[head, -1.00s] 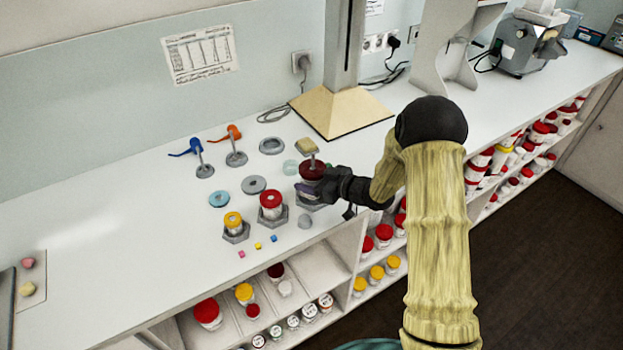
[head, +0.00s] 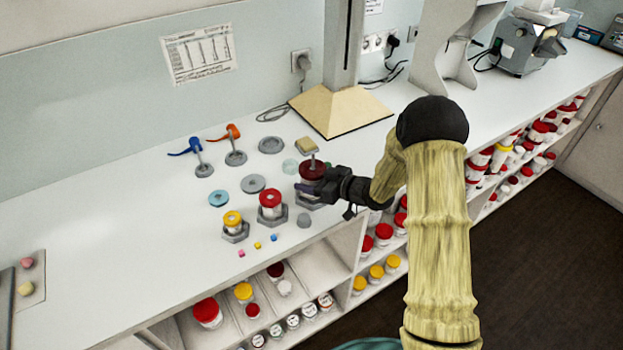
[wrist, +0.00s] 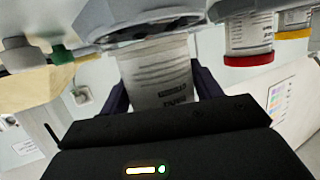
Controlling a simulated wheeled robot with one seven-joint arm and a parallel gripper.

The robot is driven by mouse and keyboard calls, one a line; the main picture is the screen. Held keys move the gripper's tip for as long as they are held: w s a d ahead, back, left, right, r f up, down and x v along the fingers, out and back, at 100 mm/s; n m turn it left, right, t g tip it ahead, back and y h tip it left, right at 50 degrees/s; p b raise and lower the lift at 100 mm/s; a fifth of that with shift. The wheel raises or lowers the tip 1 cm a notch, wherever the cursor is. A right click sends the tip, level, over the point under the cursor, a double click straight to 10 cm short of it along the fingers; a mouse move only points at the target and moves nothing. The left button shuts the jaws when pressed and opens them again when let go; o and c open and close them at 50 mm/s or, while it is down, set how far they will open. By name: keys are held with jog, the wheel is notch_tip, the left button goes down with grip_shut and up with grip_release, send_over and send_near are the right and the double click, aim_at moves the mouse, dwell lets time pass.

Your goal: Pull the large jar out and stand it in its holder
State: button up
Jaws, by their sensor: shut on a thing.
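The large jar has a dark red lid (head: 312,170) and is upright at the front of the counter. Its white labelled body (wrist: 160,75) shows in the wrist view, which is upside down. My gripper (head: 318,190) is shut on the jar's body from the right, with a dark finger on each side. The grey hexagonal holder (head: 307,203) is directly under the jar, and the jar's base meets it in the wrist view (wrist: 140,25). I cannot tell whether the base is fully seated. The lid is hidden in the wrist view.
A red-lidded jar (head: 270,203) and a yellow-lidded jar (head: 234,222) stand in holders to the left. A small grey dome (head: 304,221) is close in front. Open shelves with jars lie below the counter edge.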

jog(key=shift+f+b, duration=0.4)
jog(key=shift+f, duration=0.15)
jog(key=o, duration=1.4)
jog(key=shift+r+p+v, duration=0.2)
jog(key=shift+p+v, duration=0.35)
jog(key=shift+v, duration=0.85)
jog(key=shift+r+p+v, duration=0.15)
jog(key=shift+p+v, duration=0.35)
jog(key=shift+v, duration=0.9)
jog(key=shift+r+p+v, duration=0.2)
jog(key=shift+p+v, duration=0.35)
jog(key=shift+v, duration=0.9)
jog(key=shift+w+a, duration=0.15)
jog(key=shift+w, duration=0.05)
